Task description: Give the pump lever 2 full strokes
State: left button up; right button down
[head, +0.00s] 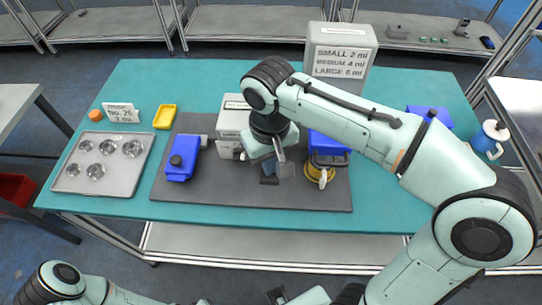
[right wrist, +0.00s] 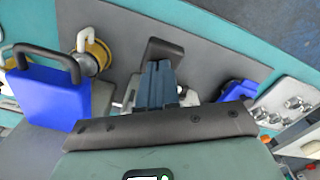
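My right gripper (head: 270,172) points down over the dark mat, in front of the white box. In the right wrist view its dark blue fingers (right wrist: 158,85) lie side by side with almost no gap. A dark grey angled paddle (right wrist: 165,50), which looks like the pump lever, is at the fingertips; it also shows as a grey plate in the head view (head: 285,170). I cannot tell whether the fingers touch it. The lever's base is hidden by my arm. My left arm (head: 62,280) shows at the bottom left; its gripper cannot be made out clearly.
A yellow fitting with a white spout (head: 325,175) and a blue can (right wrist: 45,95) stand close right of the gripper. A blue device (head: 183,158) lies left on the mat. A tray of clear cups (head: 72,182) is far left. The mat's front strip is clear.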

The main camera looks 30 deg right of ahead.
jog(key=shift+d+f+b, duration=0.15)
jog(key=shift+f+b, duration=1.1)
jog(key=shift+f, duration=1.1)
pick_arm(q)
jog(key=f, duration=0.1)
jog(key=s+f, duration=0.1)
jog(key=f, duration=0.1)
jog(key=shift+s, duration=0.3)
pick_arm(e)
jog(key=shift+r, duration=0.1)
jog(key=shift+w+r, duration=0.1)
notch_tip(320, 180, up, 8)
jog(key=p, duration=0.6)
pick_arm(q)
jog(key=w+r, duration=0.4)
jog(key=r, duration=0.2)
jog(key=shift+w+r, duration=0.3)
jog(key=shift+r, duration=0.1)
pick_arm(e)
jog(key=shift+w, duration=0.1)
pick_arm(q)
jog(key=shift+s, duration=0.1)
jog(key=shift+t, duration=0.4)
jog(key=w+r+p, duration=0.2)
jog(key=w+r, duration=0.1)
jog(key=shift+w+r, duration=0.15)
jog(key=shift+w, duration=0.25)
pick_arm(e)
notch_tip(320, 180, up, 4)
jog(key=shift+f, duration=0.15)
